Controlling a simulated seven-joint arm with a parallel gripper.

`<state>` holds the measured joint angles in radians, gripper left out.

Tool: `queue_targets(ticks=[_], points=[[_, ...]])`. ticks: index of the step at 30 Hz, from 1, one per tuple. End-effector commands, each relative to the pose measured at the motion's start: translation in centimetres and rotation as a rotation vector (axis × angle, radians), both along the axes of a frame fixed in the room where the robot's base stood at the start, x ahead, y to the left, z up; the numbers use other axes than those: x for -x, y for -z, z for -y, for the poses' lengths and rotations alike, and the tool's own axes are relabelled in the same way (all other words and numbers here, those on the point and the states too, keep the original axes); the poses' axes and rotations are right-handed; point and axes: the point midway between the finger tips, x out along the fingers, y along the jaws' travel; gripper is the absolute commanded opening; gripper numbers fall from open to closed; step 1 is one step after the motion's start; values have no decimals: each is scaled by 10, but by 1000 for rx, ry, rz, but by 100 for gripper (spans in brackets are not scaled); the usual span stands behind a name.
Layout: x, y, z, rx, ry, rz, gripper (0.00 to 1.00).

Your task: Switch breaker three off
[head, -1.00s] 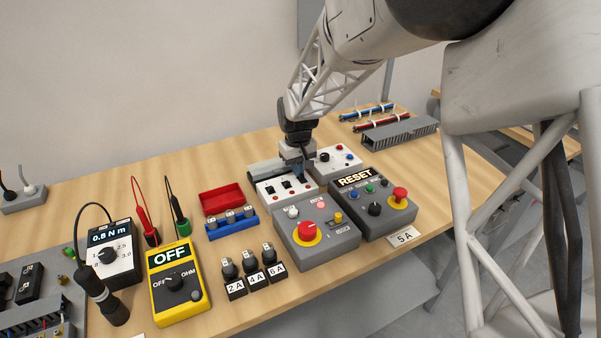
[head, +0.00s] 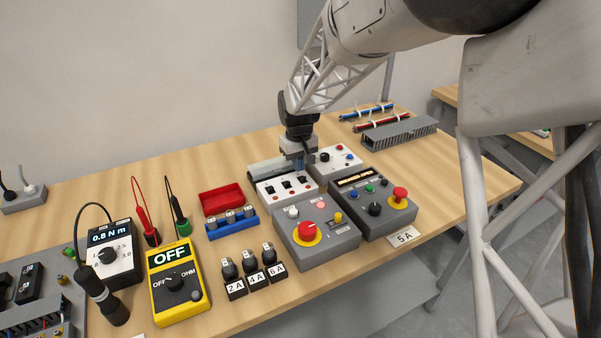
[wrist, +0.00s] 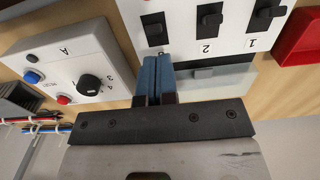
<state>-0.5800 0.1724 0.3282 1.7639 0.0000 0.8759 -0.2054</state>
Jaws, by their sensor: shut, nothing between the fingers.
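The white breaker box (head: 266,198) stands mid-table in the head view, with a row of black toggle levers. In the wrist view, breaker three (wrist: 154,29) is the leftmost lever, left of breaker two (wrist: 210,20) and breaker one (wrist: 266,14). Its number is hidden by my fingers. I cannot tell for sure whether its lever is on or off. My gripper (head: 298,162) is over the back right end of the box. In the wrist view its blue fingers (wrist: 157,62) are together and empty, close to breaker three's near edge; contact cannot be told.
A white knob box (head: 338,160) stands right behind the breaker box. In front are the emergency-stop box (head: 333,238) and a grey button panel (head: 375,221) with a display. A red bin (head: 221,197) is to the left.

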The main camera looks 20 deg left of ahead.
Motion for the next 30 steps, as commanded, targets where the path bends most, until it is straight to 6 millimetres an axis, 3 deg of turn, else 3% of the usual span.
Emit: queue_targets(ticks=[30], points=[[0, -49, 0, 1, 0, -1, 0]])
